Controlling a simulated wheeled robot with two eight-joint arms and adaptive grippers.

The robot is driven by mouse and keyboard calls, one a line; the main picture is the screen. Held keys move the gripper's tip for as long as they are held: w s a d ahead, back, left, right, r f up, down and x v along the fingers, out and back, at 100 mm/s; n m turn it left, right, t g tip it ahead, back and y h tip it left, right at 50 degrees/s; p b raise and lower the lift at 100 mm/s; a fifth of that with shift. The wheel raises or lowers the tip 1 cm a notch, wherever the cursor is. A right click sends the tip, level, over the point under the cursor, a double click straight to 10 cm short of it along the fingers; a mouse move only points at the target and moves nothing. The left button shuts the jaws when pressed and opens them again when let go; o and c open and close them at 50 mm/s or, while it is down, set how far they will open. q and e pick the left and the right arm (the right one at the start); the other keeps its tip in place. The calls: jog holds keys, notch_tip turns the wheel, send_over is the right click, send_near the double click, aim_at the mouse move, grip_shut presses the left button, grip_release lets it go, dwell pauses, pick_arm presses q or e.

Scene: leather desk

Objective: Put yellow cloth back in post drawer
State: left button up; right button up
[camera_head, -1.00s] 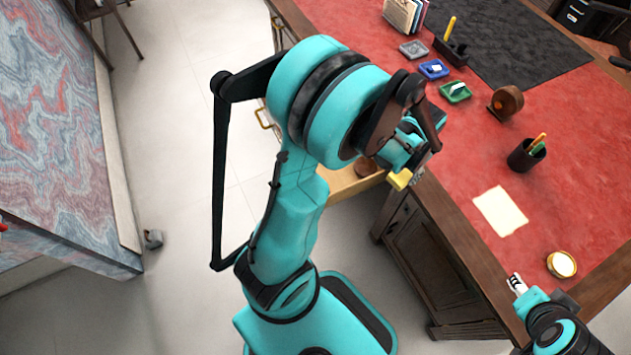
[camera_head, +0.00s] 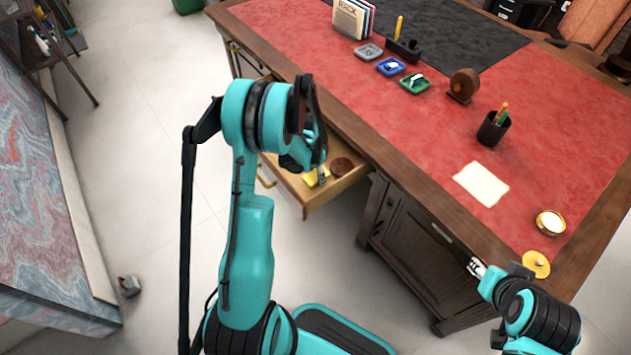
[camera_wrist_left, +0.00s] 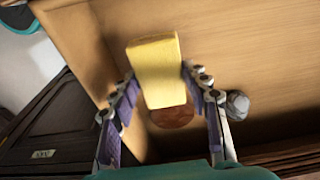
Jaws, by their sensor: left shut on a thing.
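The yellow cloth (camera_wrist_left: 155,70) is a folded, block-like piece between the two fingers of my left gripper (camera_wrist_left: 165,105), which is shut on it. In the head view the cloth (camera_head: 311,179) shows as a small yellow patch at my left gripper (camera_head: 319,172), inside the outline of the open wooden drawer (camera_head: 345,184). The left wrist view shows the drawer's pale wood (camera_wrist_left: 235,45) behind the cloth. Whether the cloth touches the drawer bottom cannot be told. My right gripper (camera_head: 476,267) is beside the desk's front edge; its jaw opening is too small to judge.
A round brown item (camera_head: 342,166) lies in the drawer; a small grey item (camera_wrist_left: 237,105) is near the right finger. The red-topped desk (camera_head: 400,140) holds a pen cup (camera_head: 493,128), paper (camera_head: 481,184) and a gold dish (camera_head: 550,222).

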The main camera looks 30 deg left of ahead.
aim_at(315, 176)
pick_arm(q)
notch_tip(315, 176, down, 3)
jog(key=shift+r+b, duration=0.1)
jog(key=shift+b, duration=0.45)
jog(key=o, duration=0.7)
jog(key=shift+f, duration=0.25)
jog(key=o, duration=0.4)
jog(key=shift+r, duration=0.2)
